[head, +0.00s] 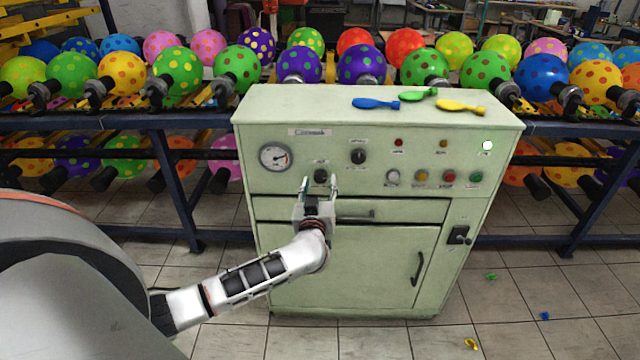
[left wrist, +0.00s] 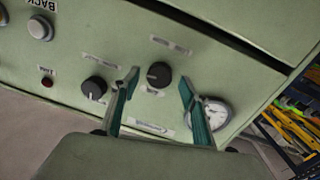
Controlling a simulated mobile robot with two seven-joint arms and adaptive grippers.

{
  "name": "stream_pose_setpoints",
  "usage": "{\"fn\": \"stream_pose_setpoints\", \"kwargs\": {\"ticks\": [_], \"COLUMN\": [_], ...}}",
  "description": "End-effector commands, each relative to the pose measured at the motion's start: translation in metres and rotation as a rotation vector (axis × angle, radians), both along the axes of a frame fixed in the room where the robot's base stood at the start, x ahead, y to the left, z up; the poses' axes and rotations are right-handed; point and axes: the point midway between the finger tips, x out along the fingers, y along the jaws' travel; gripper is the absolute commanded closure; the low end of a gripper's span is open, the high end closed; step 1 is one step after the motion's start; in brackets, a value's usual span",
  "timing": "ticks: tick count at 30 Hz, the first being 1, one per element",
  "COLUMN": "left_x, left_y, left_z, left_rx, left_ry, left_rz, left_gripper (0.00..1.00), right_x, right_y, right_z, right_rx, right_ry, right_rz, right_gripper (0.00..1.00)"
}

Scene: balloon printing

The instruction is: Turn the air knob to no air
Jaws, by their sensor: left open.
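The pale green control cabinet (head: 350,120) has two black knobs on its front panel. One knob (head: 320,175) is below and right of the round pressure gauge (head: 275,156); the other knob (head: 358,156) is farther right. Their labels are too small to read. My left gripper (head: 319,186) is open at the knob nearer the gauge. In the left wrist view its two fingers (left wrist: 158,84) are on either side of that knob (left wrist: 159,75), with gaps visible. A pale mark on the knob shows toward its left side there. My right gripper is not in view.
Several push buttons (head: 393,177) and small lamps are on the panel's right. Blue (head: 376,104), green (head: 418,95) and yellow (head: 461,107) flat balloons lie on the cabinet top. Racks of inflated balloons (head: 175,72) stand behind. The tiled floor (head: 380,340) in front is mostly clear.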

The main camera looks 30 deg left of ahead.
Motion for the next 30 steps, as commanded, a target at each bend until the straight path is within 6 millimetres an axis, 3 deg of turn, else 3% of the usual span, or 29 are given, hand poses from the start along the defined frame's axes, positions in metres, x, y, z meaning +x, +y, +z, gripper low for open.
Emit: {"fn": "stream_pose_setpoints", "kwargs": {"ticks": [4, 13, 18, 25, 30], "left_x": [0.010, 0.012, 0.012, 0.012, 0.012], "left_y": [0.006, 0.007, 0.006, 0.006, 0.006], "left_z": [-0.001, 0.000, 0.000, 0.000, 0.003], "left_rx": [0.000, 0.000, 0.000, -0.004, -0.028], "left_ry": [0.001, 0.001, 0.001, -0.001, -0.015], "left_rz": [0.000, 0.000, 0.000, 0.000, -0.001], "left_gripper": [0.55, 0.55, 0.94, 0.93, 0.93], "right_x": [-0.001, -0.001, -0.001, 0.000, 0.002], "right_y": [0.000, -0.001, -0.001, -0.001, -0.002], "right_z": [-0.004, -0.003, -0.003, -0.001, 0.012], "right_rx": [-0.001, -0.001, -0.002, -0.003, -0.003], "right_ry": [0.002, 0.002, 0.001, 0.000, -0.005], "right_rz": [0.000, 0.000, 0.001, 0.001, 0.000], "right_gripper": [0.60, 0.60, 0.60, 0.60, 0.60]}}
